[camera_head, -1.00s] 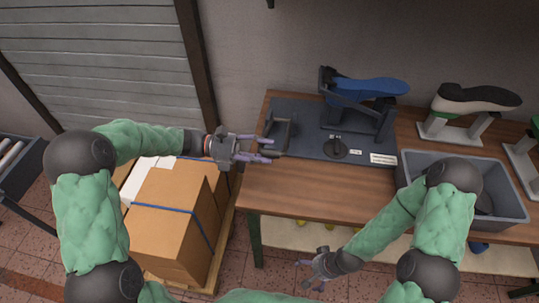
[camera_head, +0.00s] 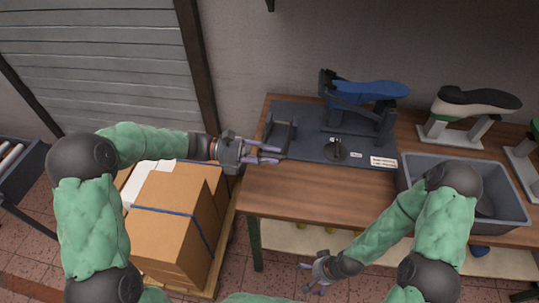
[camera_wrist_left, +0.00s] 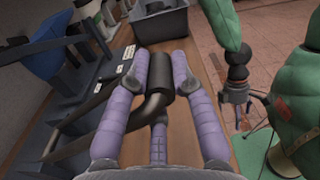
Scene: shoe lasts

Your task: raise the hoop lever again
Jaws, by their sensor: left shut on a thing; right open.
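The hoop lever (camera_head: 291,128) is a dark bent bar at the left end of the dark base plate (camera_head: 308,146). Its thick black grip (camera_wrist_left: 156,74) and curved tube (camera_wrist_left: 143,112) show large in the left wrist view. My left gripper (camera_head: 279,154) has its purple fingers on either side of this grip and is shut on it. In the head view the fingers partly cover the lever's front end. A blue shoe last (camera_head: 370,91) sits on the dark stand behind. My right gripper (camera_head: 309,279) is open and empty, low in front of the table.
A grey bin (camera_head: 412,187) stands at the table's right front. A white-and-black shoe last (camera_head: 472,103) on a grey stand is behind it. Strapped cardboard boxes (camera_head: 165,225) stand left of the table. The front strip of wooden tabletop (camera_head: 320,188) is clear.

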